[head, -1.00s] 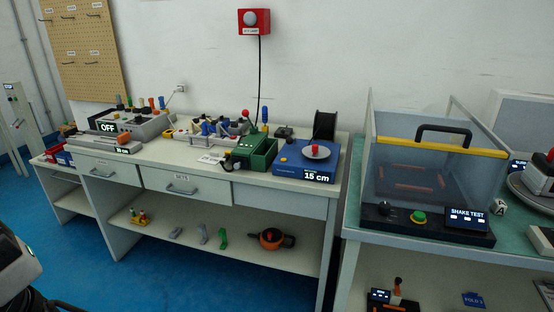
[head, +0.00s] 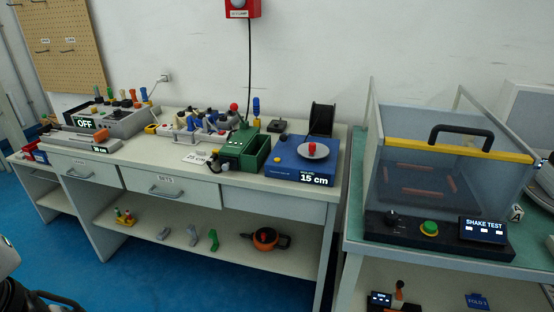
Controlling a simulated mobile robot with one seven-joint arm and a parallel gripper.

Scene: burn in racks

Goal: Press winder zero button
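The winder (head: 299,160) is a blue box at the right end of the white workbench. Its front display (head: 314,178) reads 15 cm. A pale disc with a red knob (head: 312,149) sits on its top. A small yellow button (head: 277,159) shows on the top's left side; its label is too small to read. A black spool (head: 321,119) stands behind the winder. My gripper is not in the head view; only a dark and pale part of my own body shows at the lower left.
To the right, a table holds a clear shake test box (head: 447,165) with a green button. Blue floor (head: 190,275) lies open in front. Shelves below hold small tools.

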